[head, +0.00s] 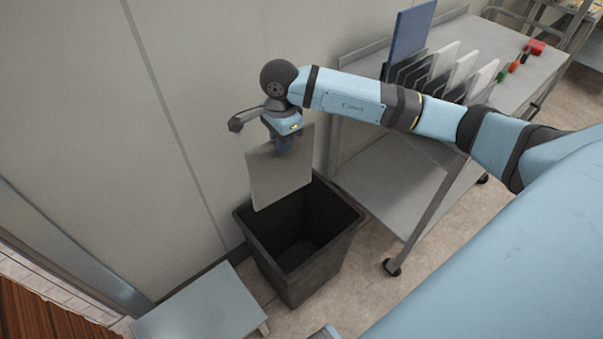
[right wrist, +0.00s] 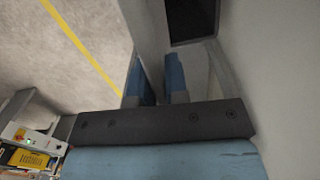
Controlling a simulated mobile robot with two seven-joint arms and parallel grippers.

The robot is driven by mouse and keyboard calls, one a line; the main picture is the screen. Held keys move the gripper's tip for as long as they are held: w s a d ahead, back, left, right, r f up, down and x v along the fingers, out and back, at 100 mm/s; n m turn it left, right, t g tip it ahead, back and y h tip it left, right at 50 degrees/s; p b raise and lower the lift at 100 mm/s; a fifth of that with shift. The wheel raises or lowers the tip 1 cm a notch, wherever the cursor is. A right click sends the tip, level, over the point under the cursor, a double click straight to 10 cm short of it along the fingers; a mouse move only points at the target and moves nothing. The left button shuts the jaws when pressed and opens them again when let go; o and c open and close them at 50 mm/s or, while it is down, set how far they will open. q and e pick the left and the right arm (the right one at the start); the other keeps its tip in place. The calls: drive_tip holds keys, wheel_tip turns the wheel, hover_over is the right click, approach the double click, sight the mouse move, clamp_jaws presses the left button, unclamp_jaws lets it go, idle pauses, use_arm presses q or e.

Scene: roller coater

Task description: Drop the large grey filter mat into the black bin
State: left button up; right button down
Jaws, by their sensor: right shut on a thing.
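The large grey filter mat (head: 280,177) is a flat, light grey square that hangs upright, slightly tilted, from my right gripper (head: 284,146). The gripper is shut on its top edge. The black bin (head: 310,281) stands open on the floor below. The mat's lower edge is at the height of the bin's rim or above it, over its back left part in the head view. In the right wrist view, the blue fingers (right wrist: 157,85) grip the mat (right wrist: 149,30), and the dark bin (right wrist: 192,20) shows beyond. My left gripper is not in view.
A metal trolley (head: 385,187) right of the bin carries a rack of upright grey, black and white plates and a blue panel (head: 408,40). The wall (head: 190,60) is close behind the bin. A low light-blue-grey platform (head: 200,305) stands left of the bin.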

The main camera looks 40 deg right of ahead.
drive_tip(key=d+f+m+b, duration=0.1)
drive_tip(key=f+m+b, duration=0.1)
drive_tip(key=f, duration=0.3)
drive_tip(key=w+d+f+m+b, duration=0.1)
drive_tip(key=f+m+b, duration=0.2)
drive_tip(key=f+m, duration=0.1)
drive_tip(key=w+d+f+m+b, duration=0.1)
drive_tip(key=d+f+m+b, duration=0.1)
drive_tip(key=f, duration=0.4)
drive_tip(key=shift+w+f+m+b, duration=0.25)
drive_tip(key=shift+m+b, duration=0.35)
drive_tip(key=shift+m, duration=0.3)
use_arm(q)
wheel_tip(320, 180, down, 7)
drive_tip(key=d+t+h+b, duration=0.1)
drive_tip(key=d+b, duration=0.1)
drive_tip(key=b, duration=0.3)
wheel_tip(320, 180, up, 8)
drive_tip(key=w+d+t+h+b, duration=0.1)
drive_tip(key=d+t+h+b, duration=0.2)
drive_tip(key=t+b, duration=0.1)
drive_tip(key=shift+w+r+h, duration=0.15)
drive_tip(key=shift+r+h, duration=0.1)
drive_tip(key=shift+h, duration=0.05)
use_arm(e)
drive_tip(key=w+d+f+m, duration=0.1)
drive_tip(key=d+f+m, duration=0.2)
drive_tip(key=f+m, duration=0.4)
drive_tip(key=shift+d+f, duration=0.15)
drive_tip(key=shift+f, duration=3.65)
